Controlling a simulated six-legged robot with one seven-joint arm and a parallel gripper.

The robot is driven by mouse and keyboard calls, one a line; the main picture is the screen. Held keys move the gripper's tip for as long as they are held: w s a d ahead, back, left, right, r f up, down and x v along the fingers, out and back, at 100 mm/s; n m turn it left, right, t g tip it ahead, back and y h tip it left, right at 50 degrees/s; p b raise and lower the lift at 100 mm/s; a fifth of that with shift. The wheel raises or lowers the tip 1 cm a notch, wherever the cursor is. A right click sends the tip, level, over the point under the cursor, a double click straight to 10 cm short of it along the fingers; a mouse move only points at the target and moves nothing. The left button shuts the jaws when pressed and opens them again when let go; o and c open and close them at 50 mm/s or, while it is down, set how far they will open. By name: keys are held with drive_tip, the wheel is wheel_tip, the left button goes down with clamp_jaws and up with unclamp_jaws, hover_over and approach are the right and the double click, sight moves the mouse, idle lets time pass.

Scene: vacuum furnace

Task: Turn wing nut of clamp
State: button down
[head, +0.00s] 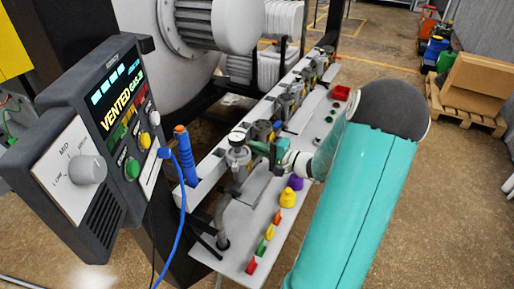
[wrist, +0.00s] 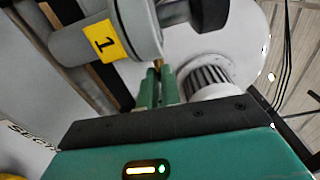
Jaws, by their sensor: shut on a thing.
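My gripper (head: 262,148) reaches in from the right to the nearest valve and pipe assembly (head: 238,156) on the grey rail. In the wrist view, its two green fingers (wrist: 158,78) are shut close together. A small brass piece, the wing nut (wrist: 158,63), shows at their tips, mostly hidden between them. The light grey clamp (wrist: 140,28) rings the pipe joint just above the fingertips. A yellow label with the number 1 (wrist: 103,41) is on the pipe beside it. In the head view the wing nut is too small to make out.
Colored knobs and buttons (head: 288,197) line the panel below the rail. A control box (head: 100,130) stands at the left, with a blue cable (head: 183,205) hanging near a blue handle (head: 187,158). More valves (head: 290,98) follow behind. Floor at right is open, before a pallet with boxes (head: 470,95).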

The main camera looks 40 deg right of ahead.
drive_tip(key=shift+r+m+g, duration=0.15)
drive_tip(key=shift+m+g, duration=0.55)
drive_tip(key=shift+m, duration=1)
drive_tip(key=c, duration=1.6)
unclamp_jaws()
drive_tip(key=v, duration=1.3)
drive_tip(key=shift+s+d+r, duration=0.15)
drive_tip(key=shift+s, duration=0.2)
